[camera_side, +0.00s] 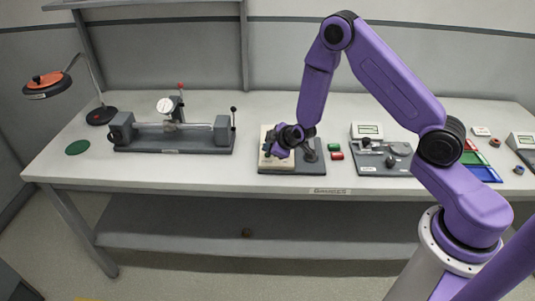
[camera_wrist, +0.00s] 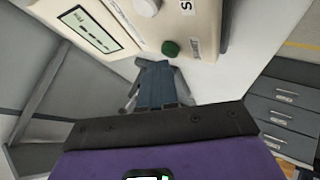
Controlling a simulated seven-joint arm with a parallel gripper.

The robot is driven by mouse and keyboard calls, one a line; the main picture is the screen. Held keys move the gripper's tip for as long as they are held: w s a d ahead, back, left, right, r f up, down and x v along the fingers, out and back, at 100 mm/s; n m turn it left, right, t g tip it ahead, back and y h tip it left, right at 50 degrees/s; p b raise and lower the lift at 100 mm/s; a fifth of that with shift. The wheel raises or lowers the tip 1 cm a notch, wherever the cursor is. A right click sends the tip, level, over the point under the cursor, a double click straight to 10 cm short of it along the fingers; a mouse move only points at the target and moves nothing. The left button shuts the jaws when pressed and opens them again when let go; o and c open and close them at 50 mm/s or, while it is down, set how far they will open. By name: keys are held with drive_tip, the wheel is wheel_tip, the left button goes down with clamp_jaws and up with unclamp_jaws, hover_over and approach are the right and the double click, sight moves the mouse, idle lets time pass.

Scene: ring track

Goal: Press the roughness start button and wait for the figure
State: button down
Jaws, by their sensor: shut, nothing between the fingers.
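The roughness tester is a beige box (camera_side: 265,146) on a dark grey base, partly hidden by my gripper (camera_side: 269,152) in the side view. In the wrist view the tester's face (camera_wrist: 208,22) fills the top. A round green button (camera_wrist: 170,48) sits near its edge, beside small lettering. A display (camera_wrist: 88,29) at upper left shows a row of dark dashes, no readable figure. My gripper (camera_wrist: 154,64) is shut and empty, its fingertips close to the green button. I cannot tell whether they touch it.
A white knob (camera_wrist: 147,6) sits above the green button. On the bench, a bench-centre fixture (camera_side: 172,136) stands left with a lamp (camera_side: 48,84). The bench front is clear.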

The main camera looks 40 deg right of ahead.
sight(269, 158)
drive_tip(key=shift+f, duration=0.5)
idle(0.8)
drive_tip(key=shift+r, duration=0.95)
drive_tip(key=shift+r, duration=2.5)
